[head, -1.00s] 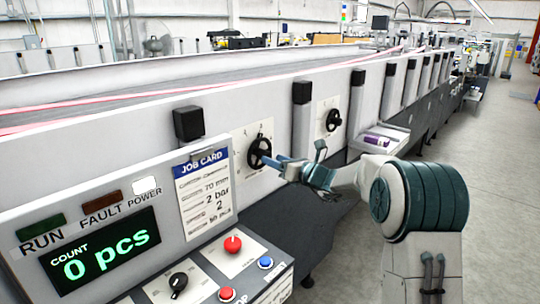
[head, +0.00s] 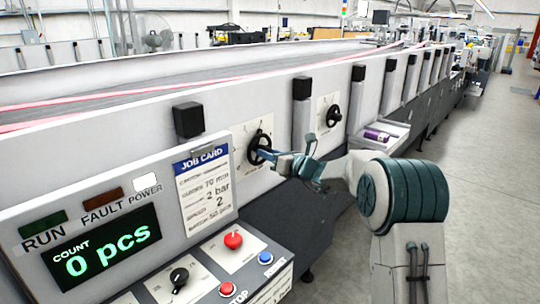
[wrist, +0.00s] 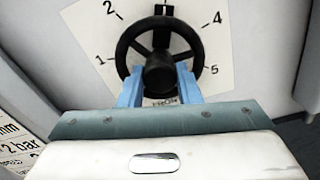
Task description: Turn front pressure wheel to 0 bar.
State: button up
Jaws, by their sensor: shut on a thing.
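The front pressure wheel (head: 257,142) is a black spoked handwheel on a white dial plate on the machine's side. In the wrist view the same wheel (wrist: 196,41) fills the upper middle, with 1, 2, 4 and 5 readable around it and a dark pointer block (wrist: 163,9) at the top. No 0 is readable there. My gripper (wrist: 160,70) is shut on the wheel, its blue fingers either side of the hub. In the head view my gripper (head: 266,154) reaches the wheel from the right. The fingers partly hide the label under the wheel.
A second black handwheel (head: 333,116) sits farther along the machine. A job card (head: 204,187) reading 2 bar and a control panel with a red button (head: 233,240) stand at the near left. A tray with a purple item (head: 377,135) juts out beyond. The floor at right is clear.

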jog(key=shift+f, duration=0.1)
jog(key=shift+n+b, duration=15)
jog(key=shift+b, duration=0.4)
